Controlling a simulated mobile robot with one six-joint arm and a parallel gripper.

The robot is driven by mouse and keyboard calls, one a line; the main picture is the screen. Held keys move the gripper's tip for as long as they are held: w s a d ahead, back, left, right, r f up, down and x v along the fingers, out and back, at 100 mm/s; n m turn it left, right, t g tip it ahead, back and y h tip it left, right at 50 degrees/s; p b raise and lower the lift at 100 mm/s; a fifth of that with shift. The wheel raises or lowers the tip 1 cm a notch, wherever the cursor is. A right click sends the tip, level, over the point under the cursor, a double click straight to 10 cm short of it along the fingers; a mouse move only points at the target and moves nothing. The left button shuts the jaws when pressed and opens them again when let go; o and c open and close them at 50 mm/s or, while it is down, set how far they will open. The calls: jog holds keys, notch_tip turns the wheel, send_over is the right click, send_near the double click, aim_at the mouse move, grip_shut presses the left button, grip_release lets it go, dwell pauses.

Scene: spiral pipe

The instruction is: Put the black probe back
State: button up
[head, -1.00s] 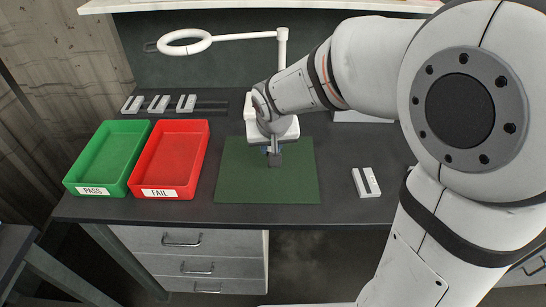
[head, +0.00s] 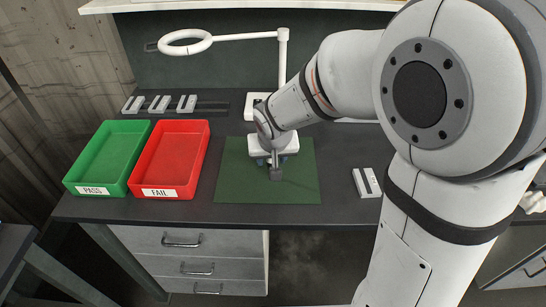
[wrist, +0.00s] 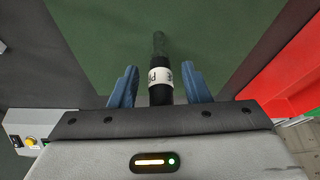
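The black probe (wrist: 160,95), with a white lettered band, lies between the blue fingers of my gripper (wrist: 160,72) in the wrist view and reaches past their tips. Its far end looks grey. A gap shows on each side of it, so I cannot tell whether the fingers grip it. In the head view my gripper (head: 274,161) points down over the green mat (head: 232,180). A small dark grey block (head: 276,174) shows at the fingertips and may be the probe's end. Whether it touches the mat is unclear.
The green tray marked PASS (head: 75,183) and the red tray marked FAIL (head: 140,185) stand left of the mat. Several light grey blocks (head: 158,104) line the back left. A slotted grey block (head: 366,182) lies right of the mat. A white lamp (head: 283,60) stands behind.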

jog(key=shift+r, duration=0.1)
jog(key=shift+r, duration=0.25)
jog(key=v, duration=1.1)
jog(key=s+d+f+m+g+p, duration=0.1)
jog(key=s+d+f+g, duration=0.1)
jog(key=s+d, duration=1.1)
jog(key=shift+s+d+p, duration=0.3)
jog(key=shift+s+d, duration=0.1)
jog(key=shift+d, duration=0.15)
jog(key=shift+f, duration=0.1)
jog(key=shift+c, duration=0.3)
